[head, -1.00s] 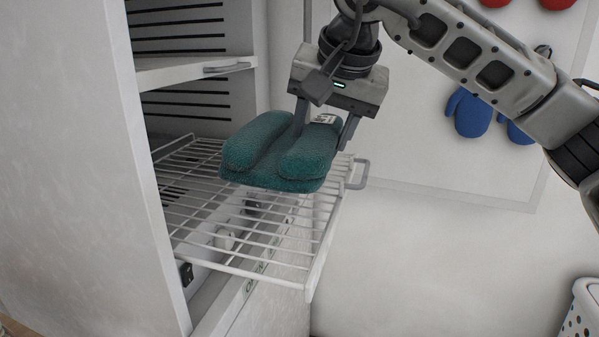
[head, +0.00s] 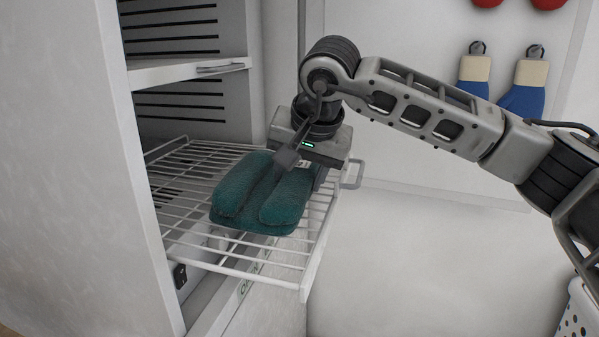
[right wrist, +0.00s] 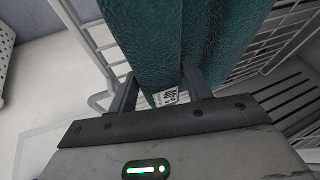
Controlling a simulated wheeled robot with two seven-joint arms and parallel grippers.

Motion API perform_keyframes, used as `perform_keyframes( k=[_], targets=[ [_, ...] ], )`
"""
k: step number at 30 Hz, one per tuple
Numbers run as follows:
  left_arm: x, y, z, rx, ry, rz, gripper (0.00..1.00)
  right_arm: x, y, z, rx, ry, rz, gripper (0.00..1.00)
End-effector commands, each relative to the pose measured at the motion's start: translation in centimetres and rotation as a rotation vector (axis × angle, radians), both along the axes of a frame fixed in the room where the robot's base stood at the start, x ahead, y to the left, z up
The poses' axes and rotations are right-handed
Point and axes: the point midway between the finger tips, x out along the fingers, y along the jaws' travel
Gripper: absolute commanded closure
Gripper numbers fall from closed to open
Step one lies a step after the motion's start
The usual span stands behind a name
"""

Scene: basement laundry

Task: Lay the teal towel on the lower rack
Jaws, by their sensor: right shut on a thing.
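The teal towel (head: 262,195) is folded and lies flat over the lower rack (head: 190,197), a white wire shelf pulled out of the cabinet. The towel appears to rest on the wires or hang just above them; I cannot tell which. My right gripper (head: 305,172) is over the towel's far right end and shut on it. In the right wrist view, the towel (right wrist: 185,45) runs away from the fingers (right wrist: 165,92), with a white tag (right wrist: 165,98) between them. The fingertips are hidden by the towel. My left gripper is not in view.
An upper shelf (head: 185,73) is above the rack inside the white cabinet (head: 60,170). The rack has a handle loop (head: 353,173) at its right. Blue mitts (head: 522,100) hang on the back wall. A white basket (head: 578,318) stands at the lower right.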

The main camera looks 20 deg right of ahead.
Motion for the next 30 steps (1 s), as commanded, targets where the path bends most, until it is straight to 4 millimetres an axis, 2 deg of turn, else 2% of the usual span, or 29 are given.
perform_keyframes(
  k=[2, 3, 5, 13, 17, 30],
  targets=[
    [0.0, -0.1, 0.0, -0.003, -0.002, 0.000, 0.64, 0.0, 0.0, -0.2, 0.000, -0.001, 0.000, 0.96],
    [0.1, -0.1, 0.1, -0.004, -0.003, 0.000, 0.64, 0.0, 0.0, -0.1, 0.000, 0.000, 0.000, 0.39],
    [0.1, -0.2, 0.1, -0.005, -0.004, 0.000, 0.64, 0.0, 0.0, -0.1, 0.000, 0.000, 0.000, 0.27],
    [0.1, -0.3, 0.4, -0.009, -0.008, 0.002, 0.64, 0.0, 0.0, 0.0, 0.000, 0.000, 0.000, 0.27],
    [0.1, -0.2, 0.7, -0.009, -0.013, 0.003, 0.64, -0.3, 0.0, 0.8, 0.000, -0.001, 0.000, 0.27],
    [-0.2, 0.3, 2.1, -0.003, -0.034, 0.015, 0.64, -4.5, -0.4, 8.5, 0.000, -0.003, 0.000, 0.27]
  ],
)
